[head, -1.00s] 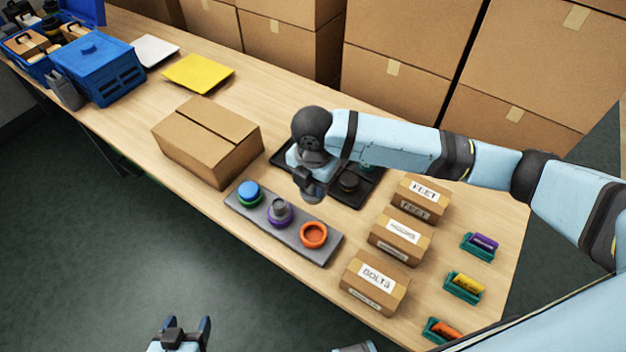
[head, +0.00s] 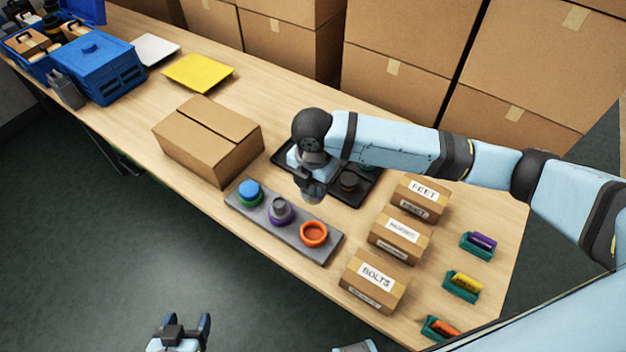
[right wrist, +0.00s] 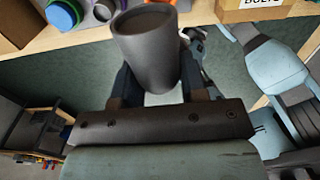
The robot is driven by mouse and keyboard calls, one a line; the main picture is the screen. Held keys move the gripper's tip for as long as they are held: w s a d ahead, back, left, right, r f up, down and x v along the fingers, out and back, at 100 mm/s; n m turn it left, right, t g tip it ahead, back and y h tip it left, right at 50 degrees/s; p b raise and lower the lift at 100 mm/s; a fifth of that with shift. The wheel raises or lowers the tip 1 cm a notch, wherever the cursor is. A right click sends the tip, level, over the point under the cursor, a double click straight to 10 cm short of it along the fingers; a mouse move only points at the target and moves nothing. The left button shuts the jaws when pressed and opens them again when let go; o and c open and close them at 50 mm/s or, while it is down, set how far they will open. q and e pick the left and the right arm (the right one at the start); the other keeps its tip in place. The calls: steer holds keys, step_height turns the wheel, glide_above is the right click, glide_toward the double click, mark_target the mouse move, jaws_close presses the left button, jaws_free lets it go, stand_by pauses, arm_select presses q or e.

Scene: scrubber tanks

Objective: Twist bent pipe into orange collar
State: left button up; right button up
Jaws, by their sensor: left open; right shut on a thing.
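The orange collar (head: 314,234) is an open ring at the near right end of a grey strip (head: 262,232) on the table. The pipe's bend cannot be made out. The pipe is apart from the collar in the head view. My left gripper (head: 187,328) is open and empty, low in the head view, away from the table.
A blue-capped green collar (head: 250,192) and a purple collar with a grey piece (head: 280,211) share the strip. A black tray (head: 358,196) lies behind. Labelled boxes, including BOLTS (head: 375,281), stand right; a larger carton (head: 208,142) stands left.

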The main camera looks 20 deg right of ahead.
steer(key=shift+f+p, duration=1.1)
steer(key=shift+p, duration=1.85)
stand_by(5.0)
